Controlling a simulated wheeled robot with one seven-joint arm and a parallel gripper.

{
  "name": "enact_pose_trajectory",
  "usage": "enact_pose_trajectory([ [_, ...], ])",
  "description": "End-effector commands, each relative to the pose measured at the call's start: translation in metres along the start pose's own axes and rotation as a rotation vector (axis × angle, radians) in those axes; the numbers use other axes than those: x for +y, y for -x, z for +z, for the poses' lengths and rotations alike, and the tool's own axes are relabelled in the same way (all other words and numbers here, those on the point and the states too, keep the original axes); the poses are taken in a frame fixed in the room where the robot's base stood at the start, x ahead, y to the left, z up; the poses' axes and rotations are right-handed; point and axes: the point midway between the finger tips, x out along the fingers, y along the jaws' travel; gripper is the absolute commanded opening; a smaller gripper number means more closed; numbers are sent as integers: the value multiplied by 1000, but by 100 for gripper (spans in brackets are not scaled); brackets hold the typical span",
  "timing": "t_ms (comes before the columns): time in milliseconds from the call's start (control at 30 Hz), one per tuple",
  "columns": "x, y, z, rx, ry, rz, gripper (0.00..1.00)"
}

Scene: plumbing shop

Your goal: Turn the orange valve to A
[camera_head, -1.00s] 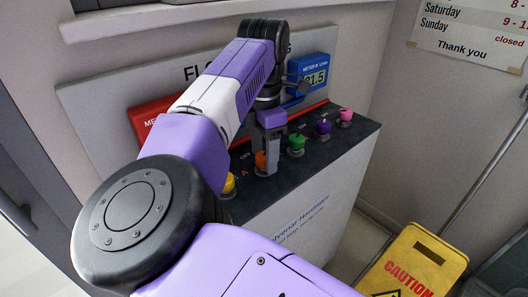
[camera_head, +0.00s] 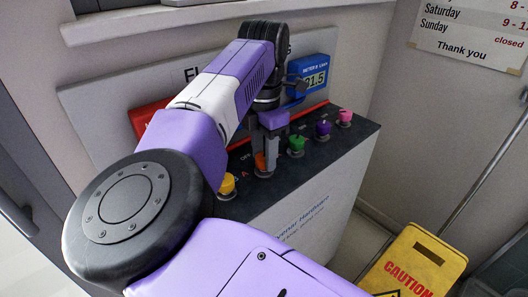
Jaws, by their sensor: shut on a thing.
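The orange valve (camera_head: 260,161) sits in the row of knobs on the dark top of the counter, between the yellow and the green knobs. My gripper (camera_head: 271,158) points down at it and is shut on it. The gripper's fingers hide much of the valve, so I cannot tell which mark it points to. A small letter A shows on the counter to the left of the valve.
A yellow knob (camera_head: 227,184) stands to the left; green (camera_head: 296,144), purple (camera_head: 323,128) and pink (camera_head: 345,117) knobs stand to the right. A blue meter (camera_head: 313,78) and a partly hidden red meter (camera_head: 150,115) are behind. A yellow caution sign (camera_head: 415,262) stands on the floor at right.

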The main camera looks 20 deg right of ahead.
Motion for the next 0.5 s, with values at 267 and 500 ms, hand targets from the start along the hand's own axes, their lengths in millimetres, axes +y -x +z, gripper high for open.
enact_pose_trajectory([
  [267,0,2,0,1,244,1,0],
  [500,0,2,0,1,473,2,0],
])
